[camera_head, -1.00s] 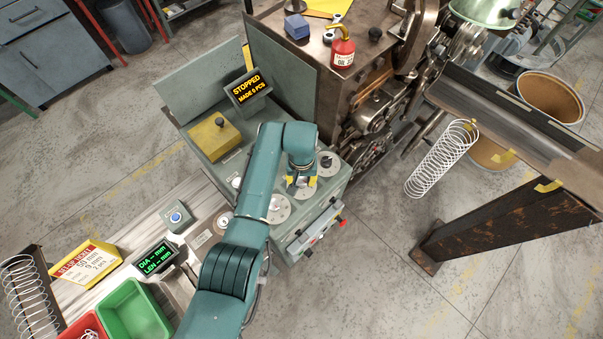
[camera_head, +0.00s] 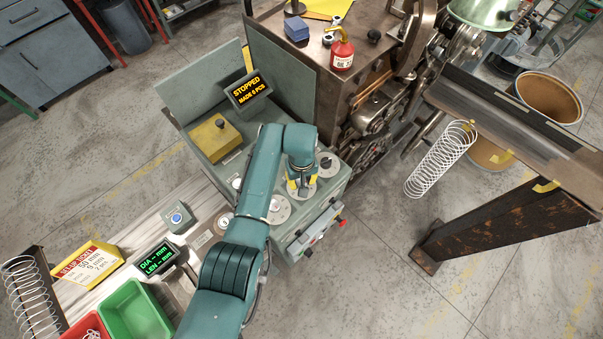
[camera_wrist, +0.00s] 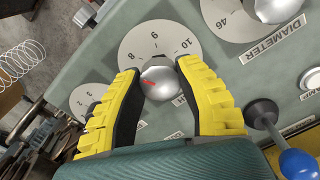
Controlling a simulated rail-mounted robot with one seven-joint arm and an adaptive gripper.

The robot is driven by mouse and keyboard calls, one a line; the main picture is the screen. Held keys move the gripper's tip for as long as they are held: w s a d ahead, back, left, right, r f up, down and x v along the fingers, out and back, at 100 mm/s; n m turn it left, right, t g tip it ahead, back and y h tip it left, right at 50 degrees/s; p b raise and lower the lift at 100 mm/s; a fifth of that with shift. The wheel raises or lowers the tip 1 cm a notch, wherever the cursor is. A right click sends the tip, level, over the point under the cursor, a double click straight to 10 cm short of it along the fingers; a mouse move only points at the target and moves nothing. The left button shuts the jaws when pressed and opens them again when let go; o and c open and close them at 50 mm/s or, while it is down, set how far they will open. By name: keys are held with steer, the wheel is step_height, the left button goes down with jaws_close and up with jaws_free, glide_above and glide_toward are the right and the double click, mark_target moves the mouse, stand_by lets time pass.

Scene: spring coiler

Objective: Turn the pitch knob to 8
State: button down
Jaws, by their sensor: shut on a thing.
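The pitch knob (camera_wrist: 160,84) is a round silver knob with a red mark, at the middle of a pale dial disc (camera_wrist: 139,45) printed 8, 9 and 10. The rest of the scale is hidden behind my fingers. My gripper (camera_wrist: 160,72) has its yellow-padded fingers shut on the knob, one on each side. I cannot tell exactly which number the red mark points to. In the head view, my gripper (camera_head: 301,187) is over the middle dial (camera_head: 308,194) on the green control panel, and the knob is hidden under it.
A DIAMETER dial (camera_wrist: 235,17) and another dial (camera_wrist: 82,97) flank this one. A blue-ended lever (camera_wrist: 298,163) is close on the right in the wrist view. A display (camera_head: 250,92) reads STOPPED, MADE 0 PCS. A red oil can (camera_head: 342,54) stands on the machine behind.

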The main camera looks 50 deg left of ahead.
steer(key=shift+s+d+f, duration=0.1)
steer(key=shift+f, duration=0.05)
steer(key=c, duration=0.6)
jaws_free()
steer(key=shift+r, duration=0.25)
step_height(320, 180, up, 12)
steer(key=shift+f, duration=0.15)
